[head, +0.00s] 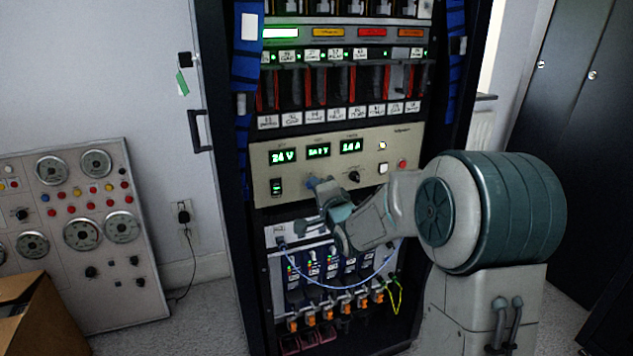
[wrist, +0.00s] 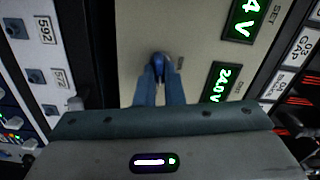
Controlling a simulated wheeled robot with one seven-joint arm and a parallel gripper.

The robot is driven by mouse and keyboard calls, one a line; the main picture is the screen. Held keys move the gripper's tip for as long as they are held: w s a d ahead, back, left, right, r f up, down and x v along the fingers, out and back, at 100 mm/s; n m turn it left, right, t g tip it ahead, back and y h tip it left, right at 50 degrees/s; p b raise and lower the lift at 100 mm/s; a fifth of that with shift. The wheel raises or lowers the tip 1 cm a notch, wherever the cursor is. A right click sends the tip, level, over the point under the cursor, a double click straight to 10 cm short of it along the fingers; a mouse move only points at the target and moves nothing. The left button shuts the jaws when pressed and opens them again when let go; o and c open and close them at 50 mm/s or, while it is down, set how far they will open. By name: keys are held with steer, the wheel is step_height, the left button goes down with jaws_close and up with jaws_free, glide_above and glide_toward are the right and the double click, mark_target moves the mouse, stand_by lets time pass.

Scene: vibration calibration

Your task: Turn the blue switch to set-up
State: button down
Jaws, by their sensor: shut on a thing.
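The blue switch (wrist: 159,62) is a small rounded knob on the beige power panel, seen in the wrist view between the tips of my fingers. My gripper (wrist: 160,75) is shut on it, with the two blue-grey fingers close together on either side. In the head view my gripper (head: 318,188) reaches the lower middle of the beige panel (head: 265,160). The switch is mostly hidden there by the gripper and arm. No set-up label can be read in either view.
Lit green displays (head: 318,150) sit above the gripper on the panel. Below it are modules with blue and yellow-green cables (head: 398,295). A gauge board (head: 80,230) leans at the left, with a cardboard box (head: 35,315) in front.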

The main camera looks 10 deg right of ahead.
steer(key=shift+f+m+p, duration=0.1)
steer(key=shift+m+p, duration=0.4)
steer(key=shift+m, duration=0.6)
steer(key=c, duration=1.5)
jaws_free()
steer(key=shift+c, duration=0.2)
steer(key=p+v, duration=0.2)
steer(key=v, duration=1.2)
